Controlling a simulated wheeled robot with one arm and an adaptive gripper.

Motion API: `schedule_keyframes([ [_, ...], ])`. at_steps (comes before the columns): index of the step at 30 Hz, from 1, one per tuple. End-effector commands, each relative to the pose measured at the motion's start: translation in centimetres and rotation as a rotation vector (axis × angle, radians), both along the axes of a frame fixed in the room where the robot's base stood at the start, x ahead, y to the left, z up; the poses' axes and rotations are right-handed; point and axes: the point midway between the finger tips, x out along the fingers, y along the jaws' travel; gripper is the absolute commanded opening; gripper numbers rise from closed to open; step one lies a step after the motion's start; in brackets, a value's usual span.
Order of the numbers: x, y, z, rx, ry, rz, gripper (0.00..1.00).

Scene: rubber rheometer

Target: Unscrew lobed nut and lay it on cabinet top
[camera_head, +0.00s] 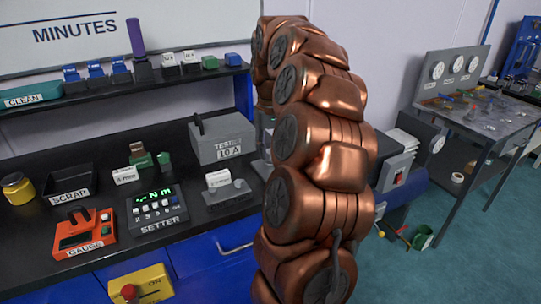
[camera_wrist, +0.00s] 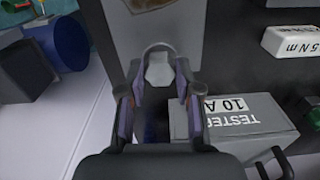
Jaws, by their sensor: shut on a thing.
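My gripper (camera_wrist: 157,78) shows in the wrist view, its two dark fingers closed in from both sides on a small pale grey faceted piece. This piece (camera_wrist: 158,68) looks like the lobed nut, though its lobes are not clear. A grey rounded part curves just beyond it, against a worn grey-brown plate (camera_wrist: 158,20). I cannot tell whether the nut is still on a thread. In the head view my copper-coloured arm hides the gripper and the nut. The cabinet top cannot be told for sure in either view.
The grey TESTER 10 A box (camera_head: 222,139) stands close by, and in the wrist view (camera_wrist: 235,125) it is right of my fingers. The black bench (camera_head: 100,165) also holds the SETTER (camera_head: 157,208), the red GAUGE (camera_head: 84,234) and the SCRAP tray (camera_head: 68,185).

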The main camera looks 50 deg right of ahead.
Motion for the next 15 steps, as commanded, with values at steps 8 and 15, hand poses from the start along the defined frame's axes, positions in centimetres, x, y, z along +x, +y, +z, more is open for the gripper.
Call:
schedule_keyframes([
  [8,0.1,0.0,1.5,-0.001,-0.002,-0.002,0.00],
  [15,0.0,0.0,2.6,0.001,-0.001,-0.002,0.00],
])
